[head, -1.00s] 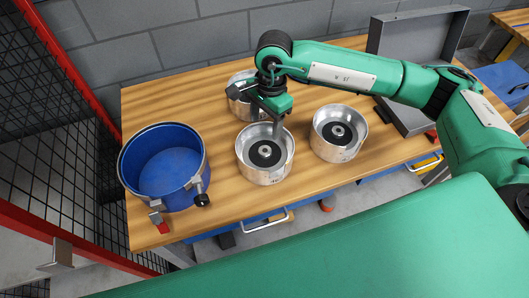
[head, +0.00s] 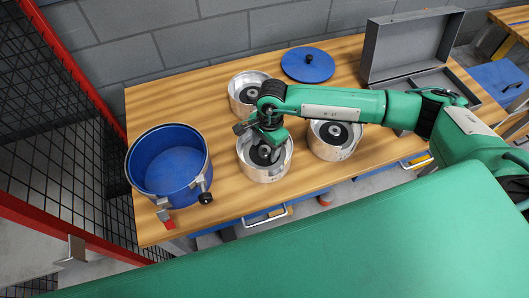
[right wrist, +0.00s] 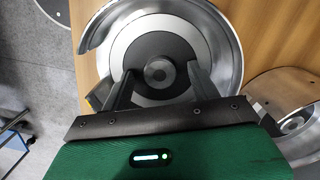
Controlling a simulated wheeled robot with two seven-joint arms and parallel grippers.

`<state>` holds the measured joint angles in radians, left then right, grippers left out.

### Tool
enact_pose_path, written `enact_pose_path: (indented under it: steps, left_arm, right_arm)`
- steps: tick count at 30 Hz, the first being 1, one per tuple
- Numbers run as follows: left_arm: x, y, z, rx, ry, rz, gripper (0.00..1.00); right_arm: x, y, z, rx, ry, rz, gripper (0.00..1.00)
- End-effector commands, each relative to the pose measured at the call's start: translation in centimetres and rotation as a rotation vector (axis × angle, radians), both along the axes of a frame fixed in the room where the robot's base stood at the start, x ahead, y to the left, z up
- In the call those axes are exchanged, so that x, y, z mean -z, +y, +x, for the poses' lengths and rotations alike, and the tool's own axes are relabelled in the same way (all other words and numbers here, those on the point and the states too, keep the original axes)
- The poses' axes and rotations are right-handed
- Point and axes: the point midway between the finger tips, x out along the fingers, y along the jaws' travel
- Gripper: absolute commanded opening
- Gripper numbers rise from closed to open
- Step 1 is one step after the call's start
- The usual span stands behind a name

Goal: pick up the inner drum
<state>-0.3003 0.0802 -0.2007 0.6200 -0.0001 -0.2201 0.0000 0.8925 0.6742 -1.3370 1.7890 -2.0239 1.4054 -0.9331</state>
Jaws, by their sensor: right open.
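Several alike silver metal drums with dark centres stand on the wooden table, and I cannot tell from looks which is the inner drum. My right gripper (head: 271,153) is open and low over the front middle drum (head: 266,173), partly hiding its inside. In the right wrist view, the fingers of my right gripper (right wrist: 160,82) reach over that drum (right wrist: 228,58), one on each side of its round hub (right wrist: 158,71), with nothing gripped. My left gripper is not in view.
Another drum (head: 333,148) stands close right, partly behind my arm, and one (head: 241,103) behind. A blue pot (head: 135,172) with clamps is at the left. A blue lid (head: 307,66) and open grey case (head: 411,45) are at the back of the wooden table (head: 180,95).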

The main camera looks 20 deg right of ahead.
Motion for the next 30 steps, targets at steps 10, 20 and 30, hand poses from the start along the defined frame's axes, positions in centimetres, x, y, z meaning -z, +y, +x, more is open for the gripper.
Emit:
enact_pose_path:
  steps: [10, 20, 30]
  left_arm:
    - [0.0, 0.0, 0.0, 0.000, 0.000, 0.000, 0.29]
    - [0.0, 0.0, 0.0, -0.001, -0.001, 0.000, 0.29]
    - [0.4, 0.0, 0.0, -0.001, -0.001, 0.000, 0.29]
  right_arm:
    - [0.0, 0.0, 0.0, 0.000, 0.000, 0.000, 0.16]
    - [-0.4, 0.1, 0.2, 0.000, -0.006, 0.004, 0.00]
    - [-1.2, 0.1, 0.3, -0.001, -0.008, 0.004, 0.00]
